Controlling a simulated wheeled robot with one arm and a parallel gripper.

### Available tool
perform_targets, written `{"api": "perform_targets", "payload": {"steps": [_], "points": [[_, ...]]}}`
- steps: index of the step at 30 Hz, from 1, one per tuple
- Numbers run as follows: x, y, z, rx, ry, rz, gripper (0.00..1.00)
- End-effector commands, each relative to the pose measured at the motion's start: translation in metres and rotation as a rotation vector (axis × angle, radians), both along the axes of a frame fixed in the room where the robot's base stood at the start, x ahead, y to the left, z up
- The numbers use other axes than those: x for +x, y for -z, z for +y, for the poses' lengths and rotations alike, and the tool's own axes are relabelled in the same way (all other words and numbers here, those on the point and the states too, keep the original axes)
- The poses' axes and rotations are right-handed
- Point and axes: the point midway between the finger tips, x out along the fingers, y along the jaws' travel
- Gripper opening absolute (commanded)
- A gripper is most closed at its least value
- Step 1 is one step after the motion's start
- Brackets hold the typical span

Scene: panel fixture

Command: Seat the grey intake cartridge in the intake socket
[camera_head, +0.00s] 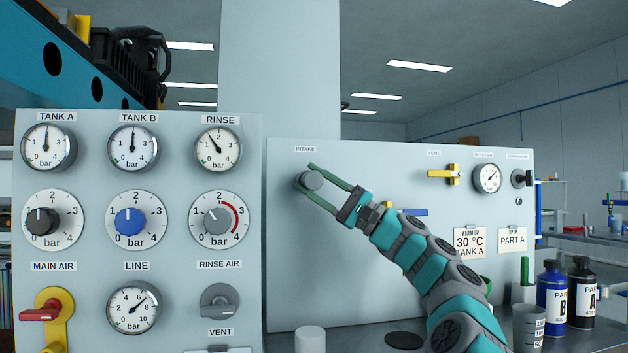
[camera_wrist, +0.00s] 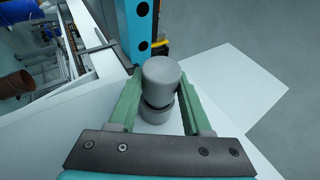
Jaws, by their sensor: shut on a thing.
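The grey intake cartridge (camera_head: 312,180) is a short cylinder in front of the right panel, just below the INTAKE label (camera_head: 305,149). My gripper (camera_head: 307,177) is shut on it, with one green finger on each side. I cannot tell whether that lower part is the socket's collar or the cartridge itself. The socket opening is hidden, and I cannot tell whether the cartridge is inserted.
The left panel (camera_head: 92,180) holds several gauges and knobs. A yellow VENT valve (camera_head: 444,174) and a gauge (camera_head: 487,178) sit to the right on the right panel. A pale cylinder (camera_head: 310,339) stands on the bench. Bottles (camera_head: 552,295) stand at the right.

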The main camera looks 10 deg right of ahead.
Motion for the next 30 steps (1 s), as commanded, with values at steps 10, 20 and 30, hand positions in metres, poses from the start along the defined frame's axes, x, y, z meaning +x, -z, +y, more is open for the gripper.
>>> {"api": "perform_targets", "payload": {"steps": [10, 20, 30], "points": [[0.006, -0.001, 0.0, 0.0, 0.001, -0.001, 0.0], [0.01, -0.001, 0.0, 0.0, 0.001, -0.001, 0.0], [0.013, 0.0, 0.0, 0.0, 0.001, -0.001, 0.64]]}}
